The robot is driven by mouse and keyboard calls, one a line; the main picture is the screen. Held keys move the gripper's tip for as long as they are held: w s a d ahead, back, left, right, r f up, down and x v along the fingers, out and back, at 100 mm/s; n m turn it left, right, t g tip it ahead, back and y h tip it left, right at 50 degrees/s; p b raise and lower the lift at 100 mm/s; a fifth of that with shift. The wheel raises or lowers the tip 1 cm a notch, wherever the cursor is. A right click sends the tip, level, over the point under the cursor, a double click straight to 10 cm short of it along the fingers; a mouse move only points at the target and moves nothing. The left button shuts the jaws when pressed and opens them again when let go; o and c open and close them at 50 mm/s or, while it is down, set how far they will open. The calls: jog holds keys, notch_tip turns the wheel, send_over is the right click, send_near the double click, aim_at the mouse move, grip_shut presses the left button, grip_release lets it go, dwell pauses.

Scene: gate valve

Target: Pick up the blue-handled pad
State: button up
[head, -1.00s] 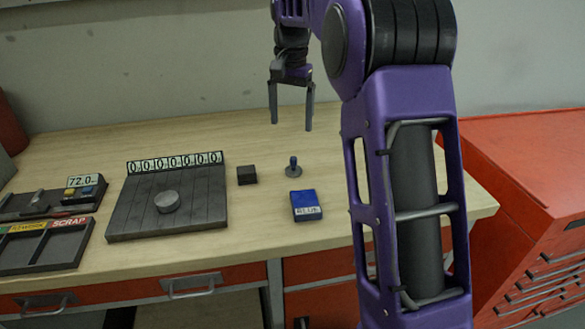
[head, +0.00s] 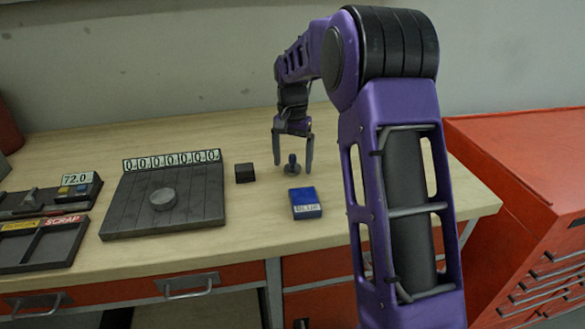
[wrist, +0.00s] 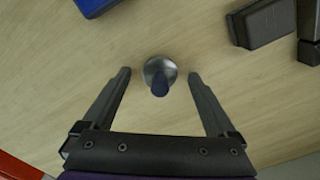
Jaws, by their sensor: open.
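The blue-handled pad (head: 292,165) stands upright on the wooden bench, a small round metal disc with a blue knob on top. In the wrist view the pad (wrist: 159,77) lies between and slightly beyond my two fingertips, with a gap on each side. My gripper (head: 292,153) points down over the pad in the head view, its fingers on either side. My gripper in the wrist view (wrist: 160,76) is open and empty. I cannot tell the exact height of the fingertips above the bench.
A blue labelled box (head: 305,203) lies in front of the pad, and a small dark block (head: 245,173) sits to its left. Further left are a grey plate (head: 130,205) with a metal disc (head: 163,199) and a counter display (head: 172,161). A tray (head: 40,245) is at far left.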

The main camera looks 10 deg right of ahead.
aim_at(293, 155)
grip_shut()
dwell(0.5)
notch_tip(293, 155, up, 10)
jog(key=shift+p, duration=0.8)
